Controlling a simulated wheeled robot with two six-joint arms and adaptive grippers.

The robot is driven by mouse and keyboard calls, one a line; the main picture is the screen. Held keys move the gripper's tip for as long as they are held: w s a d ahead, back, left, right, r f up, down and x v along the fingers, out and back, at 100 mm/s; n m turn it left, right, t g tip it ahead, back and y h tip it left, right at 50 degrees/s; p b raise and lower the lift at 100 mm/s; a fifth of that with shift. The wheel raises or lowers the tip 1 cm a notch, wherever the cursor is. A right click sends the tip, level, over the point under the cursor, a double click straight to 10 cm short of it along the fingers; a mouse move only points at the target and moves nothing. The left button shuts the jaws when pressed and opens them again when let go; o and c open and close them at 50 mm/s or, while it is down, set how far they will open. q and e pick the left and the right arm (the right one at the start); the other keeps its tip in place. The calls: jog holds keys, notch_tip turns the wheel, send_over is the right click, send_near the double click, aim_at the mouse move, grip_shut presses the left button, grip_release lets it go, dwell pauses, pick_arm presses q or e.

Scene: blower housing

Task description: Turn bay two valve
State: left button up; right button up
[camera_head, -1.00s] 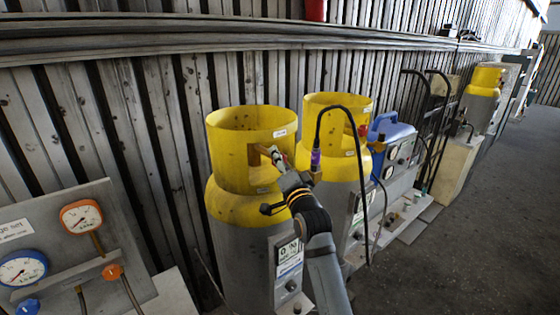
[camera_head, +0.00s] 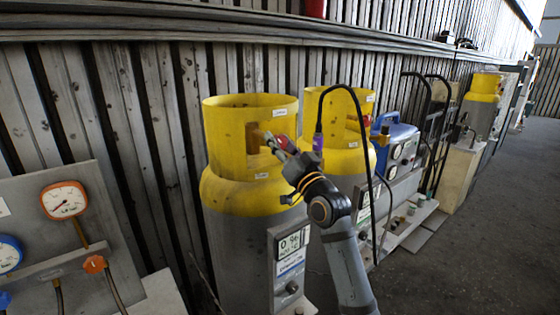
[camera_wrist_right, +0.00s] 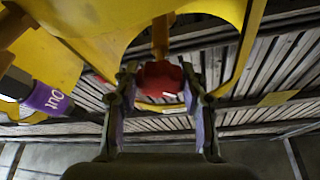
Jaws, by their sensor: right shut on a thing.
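A red valve knob (camera_wrist_right: 160,82) sits on a brass stem inside the yellow collar (camera_wrist_right: 95,45) of a cylinder. My right gripper (camera_wrist_right: 158,88) has its two fingers on either side of the knob, closed on it. In the head view, this is the nearer yellow-and-grey cylinder (camera_head: 235,185), and my right gripper (camera_head: 274,143) reaches into its collar opening. The knob is mostly hidden there. My left gripper is not in view.
A second yellow-topped cylinder (camera_head: 345,160) stands close behind, with a black hose (camera_head: 322,105) ending in a purple fitting (camera_head: 317,142). A gauge panel (camera_head: 65,200) is at left. A blue machine (camera_head: 398,140) stands farther right. Open floor (camera_head: 480,240) lies at right.

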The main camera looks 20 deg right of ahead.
jog(key=n+y+b, duration=0.2)
jog(key=n+b, duration=0.1)
jog(key=n, duration=0.1)
jog(key=n+g+y+b, duration=0.1)
jog(key=n+y+b, duration=0.1)
jog(key=n+b, duration=0.2)
jog(key=n+g+y+b, duration=0.1)
jog(key=n+y+b, duration=0.1)
jog(key=n+b, duration=0.2)
jog(key=shift+f, duration=0.2)
jog(key=n+g+y+b, duration=0.1)
jog(key=n, duration=0.2)
jog(key=shift+r+n+g+b, duration=0.1)
jog(key=shift+n+g+b, duration=0.2)
jog(key=shift+r+n+g+y+b, duration=0.1)
jog(key=shift+n+g+y+b, duration=0.45)
jog(key=shift+n, duration=1.45)
jog(key=shift+g, duration=0.35)
jog(key=o, duration=1.2)
jog(key=shift+a, duration=0.1)
jog(key=shift+c, duration=0.2)
